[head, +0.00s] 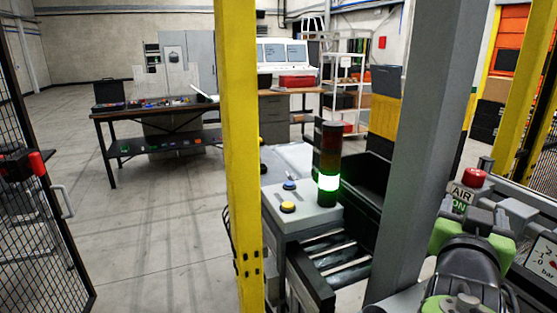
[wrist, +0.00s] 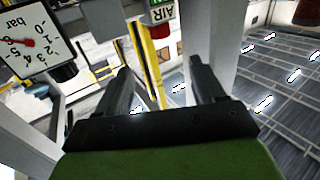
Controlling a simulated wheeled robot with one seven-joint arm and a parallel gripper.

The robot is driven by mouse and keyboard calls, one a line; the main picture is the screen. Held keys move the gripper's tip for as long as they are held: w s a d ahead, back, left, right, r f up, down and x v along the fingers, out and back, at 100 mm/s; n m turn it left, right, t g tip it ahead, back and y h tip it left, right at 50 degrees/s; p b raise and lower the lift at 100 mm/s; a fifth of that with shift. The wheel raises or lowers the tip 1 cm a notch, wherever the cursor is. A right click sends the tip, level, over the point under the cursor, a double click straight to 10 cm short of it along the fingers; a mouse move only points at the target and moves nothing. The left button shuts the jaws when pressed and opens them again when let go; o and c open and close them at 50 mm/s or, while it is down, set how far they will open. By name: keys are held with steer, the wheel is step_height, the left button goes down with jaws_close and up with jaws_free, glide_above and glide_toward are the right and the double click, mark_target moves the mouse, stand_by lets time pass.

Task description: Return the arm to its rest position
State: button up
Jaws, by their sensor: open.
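My gripper shows in the wrist view (wrist: 160,85) with its two dark fingers spread apart. Nothing is between the fingers, only the background with a yellow post behind them. In the head view a green and black part of my arm (head: 465,265) is at the lower right, beside the thick grey post. The fingertips cannot be made out in the head view.
A pressure gauge (wrist: 35,43) is close on the left in the wrist view. A yellow post (head: 243,150) and a grey post (head: 418,150) stand near me. A signal tower (head: 329,165) is lit green above a roller conveyor (head: 335,250). Open floor lies left.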

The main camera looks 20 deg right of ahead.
steer(key=w+a+f+n+y+p, duration=0.1)
steer(key=a+f+n+y, duration=0.15)
steer(key=a+y, duration=0.2)
steer(key=w+a+f+n+y+p, duration=0.2)
steer(key=a+f+y, duration=0.15)
steer(key=a, duration=0.25)
steer(key=s+a+f+n+g+y+p, duration=0.1)
steer(key=s+a+f+n+g+y, duration=0.1)
steer(key=a, duration=0.6)
steer(key=s+a+f+n+g+y+p, duration=0.1)
steer(key=s+a+f+n+g+y, duration=0.2)
steer(key=s+a, duration=0.5)
step_height(320, 180, down, 3)
steer(key=shift+r+n+y, duration=0.1)
steer(key=shift+n+y, duration=0.55)
steer(key=shift+y, duration=0.15)
steer(key=shift+d, duration=0.1)
